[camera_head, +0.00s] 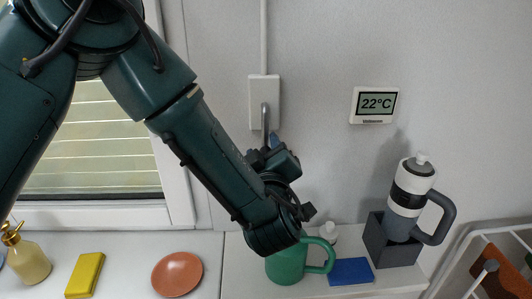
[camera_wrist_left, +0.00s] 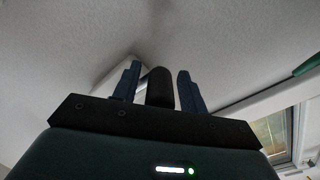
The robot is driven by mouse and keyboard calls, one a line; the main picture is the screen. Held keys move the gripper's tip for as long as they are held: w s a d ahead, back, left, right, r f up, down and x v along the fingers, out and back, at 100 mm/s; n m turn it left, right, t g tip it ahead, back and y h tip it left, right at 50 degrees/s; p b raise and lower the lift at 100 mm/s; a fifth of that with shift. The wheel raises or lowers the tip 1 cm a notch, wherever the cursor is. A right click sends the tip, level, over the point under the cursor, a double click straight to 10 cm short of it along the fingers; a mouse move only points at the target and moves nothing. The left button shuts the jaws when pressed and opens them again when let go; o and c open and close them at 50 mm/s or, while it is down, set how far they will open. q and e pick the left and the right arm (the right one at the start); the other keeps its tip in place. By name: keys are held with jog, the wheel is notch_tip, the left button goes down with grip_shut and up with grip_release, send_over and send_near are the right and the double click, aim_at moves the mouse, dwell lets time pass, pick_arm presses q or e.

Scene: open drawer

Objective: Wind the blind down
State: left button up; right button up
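The blind (camera_head: 95,150) shows as pale yellowish slats in the window at left, partly hidden by my left arm. A white box (camera_head: 257,90) on the wall has a vertical rod above it and a grey crank (camera_head: 265,118) hanging at its front. My left gripper (camera_head: 273,141) is just below the crank, its fingers mostly hidden by my wrist. In the left wrist view, a dark cylindrical handle (camera_wrist_left: 160,86) stands between the two blue fingers (camera_wrist_left: 161,84). Thin gaps show on both sides of it, so the gripper looks open around it. My right gripper is out of view.
Below my left wrist stand a green mug (camera_head: 286,266), a blue block (camera_head: 350,271) and a small white bottle (camera_head: 328,232). A bottle (camera_head: 407,195) stands in a grey holder (camera_head: 391,247) at right. A brown plate (camera_head: 177,274) and yellow block (camera_head: 86,275) lie at left.

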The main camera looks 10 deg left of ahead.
pick_arm(q)
jog(key=shift+s+d+f, duration=0.1)
jog(key=shift+d+f, duration=0.05)
jog(key=shift+s, duration=0.2)
jog(key=b+v, duration=0.2)
jog(key=v, duration=1)
jog(key=shift+s+b, duration=0.35)
jog(key=shift+b, duration=0.05)
